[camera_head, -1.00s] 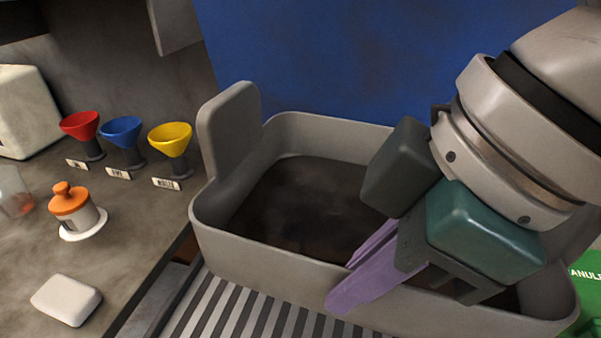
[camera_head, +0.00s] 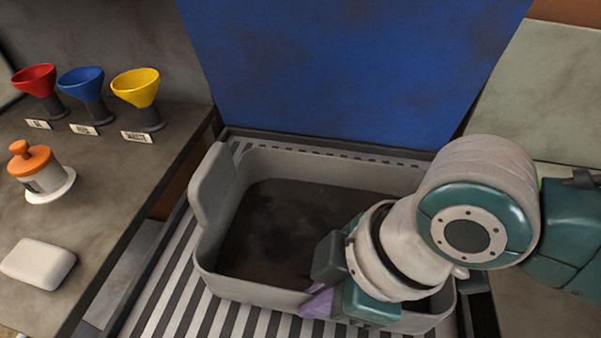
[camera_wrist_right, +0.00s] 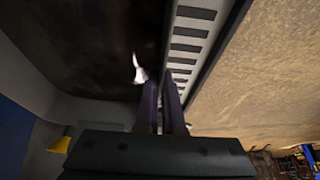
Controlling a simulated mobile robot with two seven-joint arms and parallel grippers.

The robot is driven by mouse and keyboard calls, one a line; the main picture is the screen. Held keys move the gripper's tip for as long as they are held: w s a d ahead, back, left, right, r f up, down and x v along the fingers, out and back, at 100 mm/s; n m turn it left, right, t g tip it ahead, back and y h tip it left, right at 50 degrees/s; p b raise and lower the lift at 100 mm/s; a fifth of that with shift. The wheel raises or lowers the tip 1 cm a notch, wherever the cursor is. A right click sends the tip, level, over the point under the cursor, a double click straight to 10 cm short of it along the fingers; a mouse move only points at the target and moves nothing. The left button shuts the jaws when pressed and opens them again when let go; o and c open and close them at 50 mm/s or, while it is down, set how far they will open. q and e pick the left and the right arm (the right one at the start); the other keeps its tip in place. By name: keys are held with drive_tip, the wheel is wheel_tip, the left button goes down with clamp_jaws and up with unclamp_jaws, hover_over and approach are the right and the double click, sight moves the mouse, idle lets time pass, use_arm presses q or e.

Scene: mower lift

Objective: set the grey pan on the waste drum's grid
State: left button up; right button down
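The grey pan (camera_head: 212,190) is a deep oblong tub with a raised tab at its left end and a dark inside. It is over the striped grid (camera_head: 178,290), whose slats show in front, at left and behind; whether it rests on the slats or hovers just above I cannot tell. My right gripper (camera_head: 316,302) is at the pan's near wall, its purple fingers close together. In the right wrist view the fingers (camera_wrist_right: 162,105) straddle the pan's wall, with the pan inside (camera_wrist_right: 85,50) at left and the grid (camera_wrist_right: 190,40) at right. My left gripper is out of view.
A blue panel (camera_head: 350,70) stands behind the grid. On the left bench are red (camera_head: 34,80), blue (camera_head: 80,84) and yellow (camera_head: 136,88) funnels, an orange-topped pot (camera_head: 35,170) and a white block (camera_head: 38,262). My right arm covers the pan's right end.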

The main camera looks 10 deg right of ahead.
drive_tip(key=shift+w+f+b, duration=0.1)
drive_tip(key=shift+f+b, duration=0.35)
drive_tip(key=shift+f, duration=1.3)
